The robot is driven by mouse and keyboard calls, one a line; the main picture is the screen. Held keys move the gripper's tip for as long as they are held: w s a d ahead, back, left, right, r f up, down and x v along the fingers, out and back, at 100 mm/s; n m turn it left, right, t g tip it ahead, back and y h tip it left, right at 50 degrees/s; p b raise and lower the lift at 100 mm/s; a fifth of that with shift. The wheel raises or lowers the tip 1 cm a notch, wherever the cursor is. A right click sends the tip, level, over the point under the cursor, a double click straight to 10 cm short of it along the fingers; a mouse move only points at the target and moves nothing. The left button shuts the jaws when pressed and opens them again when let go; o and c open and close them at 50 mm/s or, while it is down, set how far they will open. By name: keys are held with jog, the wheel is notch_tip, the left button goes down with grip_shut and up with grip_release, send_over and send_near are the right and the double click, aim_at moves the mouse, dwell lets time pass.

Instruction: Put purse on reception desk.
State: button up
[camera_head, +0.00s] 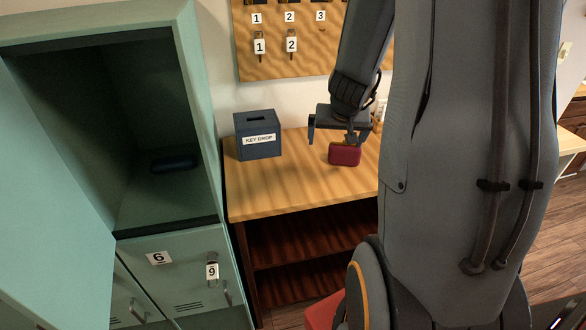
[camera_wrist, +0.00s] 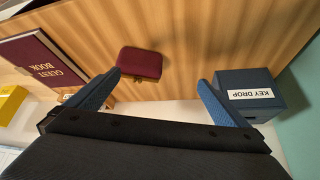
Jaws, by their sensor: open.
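A small dark red purse (camera_head: 345,154) lies on the light wood top of the reception desk (camera_head: 270,194). It also shows in the wrist view (camera_wrist: 139,62), on the desk top (camera_wrist: 205,40), past the tip of the left finger. My gripper (camera_head: 338,134) is above the desk, close to the purse. In the wrist view my gripper (camera_wrist: 158,82) has its two blue fingers wide apart with nothing between them. The purse appears free of both fingers.
A blue key drop box (camera_head: 257,136) stands on the desk's left part. In the wrist view a guest book (camera_wrist: 40,62) and a yellow object (camera_wrist: 10,103) lie to the left. An open green locker (camera_head: 165,215) stands left of the desk. A key board (camera_head: 285,62) hangs on the wall behind.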

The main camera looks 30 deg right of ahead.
jog(key=s+a+n+g+y, duration=0.1)
jog(key=s+a, duration=0.3)
jog(key=a, duration=0.4)
jog(key=s+a+r+n+g+y, duration=0.1)
jog(key=s+a+n, duration=0.2)
jog(key=a, duration=0.5)
jog(key=s+a+r+n+y, duration=0.1)
jog(key=s+a+n, duration=0.1)
jog(key=s+a, duration=0.3)
jog(key=a, duration=0.4)
jog(key=shift+r+g, duration=0.25)
jog(key=shift+g, duration=0.15)
jog(key=shift+w, duration=0.1)
